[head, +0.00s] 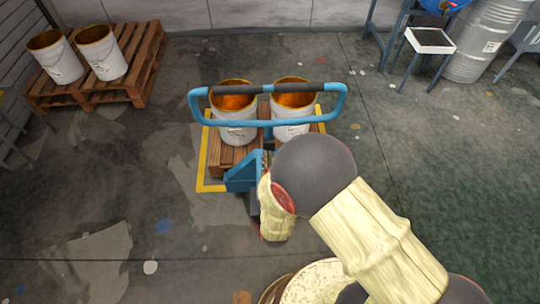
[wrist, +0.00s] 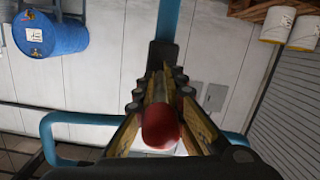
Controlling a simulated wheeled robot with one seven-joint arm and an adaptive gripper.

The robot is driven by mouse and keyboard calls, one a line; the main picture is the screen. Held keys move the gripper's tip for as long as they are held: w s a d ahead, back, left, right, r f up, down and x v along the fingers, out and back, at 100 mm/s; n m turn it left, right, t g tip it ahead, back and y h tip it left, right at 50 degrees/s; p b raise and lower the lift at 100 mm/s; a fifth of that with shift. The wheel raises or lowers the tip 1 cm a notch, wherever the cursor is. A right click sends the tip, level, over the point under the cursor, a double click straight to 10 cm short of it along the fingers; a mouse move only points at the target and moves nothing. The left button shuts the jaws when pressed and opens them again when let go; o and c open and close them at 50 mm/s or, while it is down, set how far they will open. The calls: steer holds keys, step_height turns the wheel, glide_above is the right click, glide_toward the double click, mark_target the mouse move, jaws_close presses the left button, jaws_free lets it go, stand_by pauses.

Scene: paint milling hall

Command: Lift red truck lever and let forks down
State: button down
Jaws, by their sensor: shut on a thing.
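The blue pallet truck stands in the middle of the head view, with its looped handle (head: 338,103) raised and its blue body (head: 242,174) low at the near side of a pallet. Its forks are hidden under the wooden pallet (head: 222,154), which carries two white buckets (head: 238,133). My gripper (wrist: 163,85) is hidden behind my arm in the head view. In the wrist view its fingers are closed around the red lever (wrist: 160,127), whose rounded end shows between them. The blue handle (wrist: 62,117) also shows in the wrist view.
Yellow floor marking (head: 203,165) borders the loaded pallet. Another pallet (head: 143,62) with two buckets stands at the back left. A blue stand with a white tray (head: 430,40) and a grey drum (head: 483,45) are at the back right.

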steer(key=shift+w+r+g+p, duration=0.1)
steer(key=shift+r+g+p, duration=0.5)
steer(key=shift+g+p, duration=0.95)
steer(key=shift+t+p, duration=0.25)
steer(key=shift+p, duration=0.6)
steer(key=shift+f, duration=0.1)
steer(key=c, duration=1.9)
jaws_free()
steer(key=v, duration=1.2)
